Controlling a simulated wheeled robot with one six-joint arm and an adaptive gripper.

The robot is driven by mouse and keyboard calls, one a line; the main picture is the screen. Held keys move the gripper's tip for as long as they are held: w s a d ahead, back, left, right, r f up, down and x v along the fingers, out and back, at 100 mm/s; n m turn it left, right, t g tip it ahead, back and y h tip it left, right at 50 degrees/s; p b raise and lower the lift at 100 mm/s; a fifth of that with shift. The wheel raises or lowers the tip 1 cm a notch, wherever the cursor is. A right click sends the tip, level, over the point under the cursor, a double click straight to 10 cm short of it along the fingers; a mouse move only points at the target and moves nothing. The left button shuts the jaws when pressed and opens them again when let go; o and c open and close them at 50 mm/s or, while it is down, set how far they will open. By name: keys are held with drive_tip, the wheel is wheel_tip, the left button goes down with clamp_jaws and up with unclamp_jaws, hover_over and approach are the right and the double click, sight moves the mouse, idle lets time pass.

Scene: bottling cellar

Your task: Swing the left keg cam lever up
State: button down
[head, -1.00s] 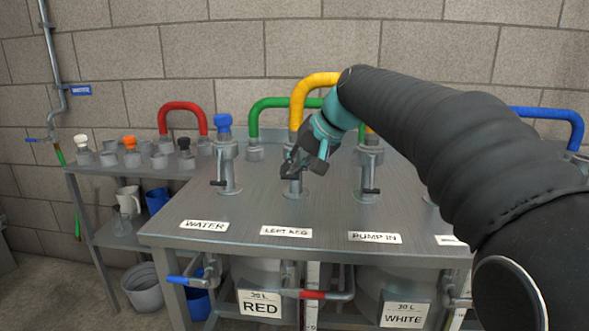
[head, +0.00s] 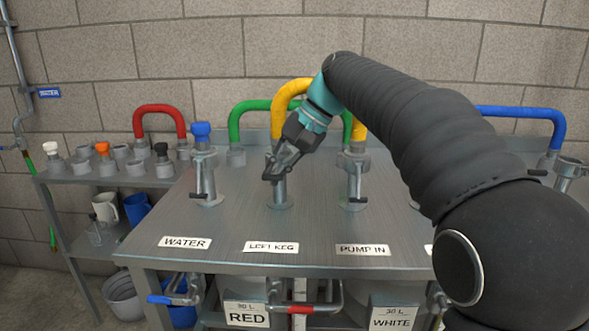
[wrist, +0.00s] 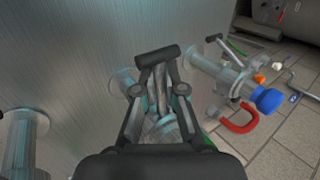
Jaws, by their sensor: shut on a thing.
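The left keg fitting (head: 280,190) stands upright on the steel table behind the "LEFT KEG" label (head: 271,247), under one end of the yellow hose (head: 283,95). My gripper (head: 275,170) reaches it from the upper right and covers its upper part. In the wrist view my gripper's fingers (wrist: 159,88) are shut on the left keg cam lever, whose dark crossbar handle (wrist: 158,56) shows at the fingertips. The lever sits higher than the hanging water lever (head: 199,195) and pump-in lever (head: 354,200). Its exact angle is partly hidden.
The water fitting (head: 206,175) with a blue cap stands to the left, the pump-in fitting (head: 354,175) to the right. The green hose (head: 250,106) arches behind. A shelf with caps (head: 110,170) is at left. The tabletop in front is clear.

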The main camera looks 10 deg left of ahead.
drive_tip(key=shift+s+a+f, duration=0.1)
drive_tip(key=shift+f, duration=0.05)
drive_tip(key=c, duration=1.5)
unclamp_jaws()
drive_tip(key=shift+d+r, duration=0.2)
drive_tip(key=shift+r, duration=0.15)
drive_tip(key=v, duration=1.1)
drive_tip(key=shift+r, duration=0.1)
